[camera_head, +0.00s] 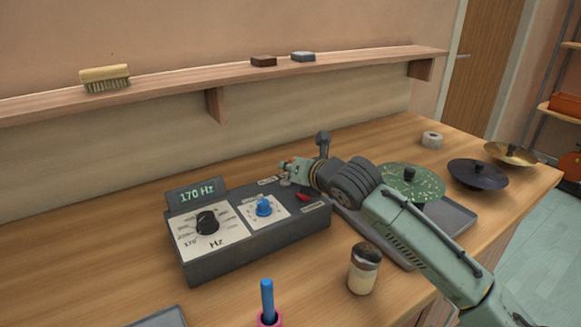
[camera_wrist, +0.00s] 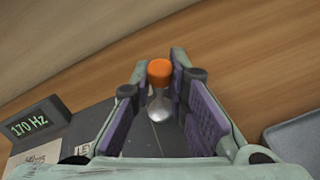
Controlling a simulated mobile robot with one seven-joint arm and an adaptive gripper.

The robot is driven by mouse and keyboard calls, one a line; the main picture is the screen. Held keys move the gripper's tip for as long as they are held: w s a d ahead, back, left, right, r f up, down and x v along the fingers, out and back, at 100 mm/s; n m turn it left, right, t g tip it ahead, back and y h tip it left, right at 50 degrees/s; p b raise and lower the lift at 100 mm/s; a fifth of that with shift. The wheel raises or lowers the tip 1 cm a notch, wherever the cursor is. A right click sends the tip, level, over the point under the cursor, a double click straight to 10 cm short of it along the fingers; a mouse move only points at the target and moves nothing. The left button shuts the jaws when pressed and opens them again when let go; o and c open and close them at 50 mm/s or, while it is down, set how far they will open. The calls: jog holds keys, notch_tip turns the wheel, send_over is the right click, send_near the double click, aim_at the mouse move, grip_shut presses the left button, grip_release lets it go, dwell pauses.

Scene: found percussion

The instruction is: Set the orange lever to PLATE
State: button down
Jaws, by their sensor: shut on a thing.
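The orange lever (camera_wrist: 160,74) has an orange cap on a pale metal stem and rises from the dark control box (camera_head: 255,246). In the wrist view it stands between the two purple-padded fingers of my gripper (camera_wrist: 152,85), which is shut on it. In the head view my gripper (camera_head: 292,170) is at the back right of the box and mostly hides the lever. I cannot tell which label the lever points to.
The box carries a display (camera_head: 197,193) reading 170 Hz, a black dial (camera_head: 207,222) and a blue knob (camera_head: 264,207). A jar (camera_head: 364,269) stands in front of my arm. A speckled green disc (camera_head: 415,181) and a dark cymbal (camera_head: 478,173) are at right.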

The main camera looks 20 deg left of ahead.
aim_at(280, 185)
jog(key=shift+s+b, duration=0.1)
jog(key=shift+b, duration=0.25)
jog(key=n+b, duration=0.1)
jog(key=s+n+t+b, duration=0.1)
jog(key=b, duration=0.1)
jog(key=shift+a+n+t+h, duration=0.3)
jog(key=shift+a+n+h, duration=0.1)
jog(key=shift+s+a+n+t+h+b, duration=0.25)
jog(key=shift+n+t+b, duration=0.25)
jog(key=shift+n+b, duration=0.4)
jog(key=shift+s+a+n+t+h+b, duration=0.15)
jog(key=shift+s+a+n+t+b, duration=0.25)
jog(key=shift+n+b, duration=0.45)
jog(key=shift+d, duration=0.1)
jog(key=c, duration=1.8)
grip_release()
jog(key=shift+o, duration=0.2)
jog(key=shift+d, duration=0.1)
jog(key=v, duration=1.2)
jog(key=shift+f, duration=0.2)
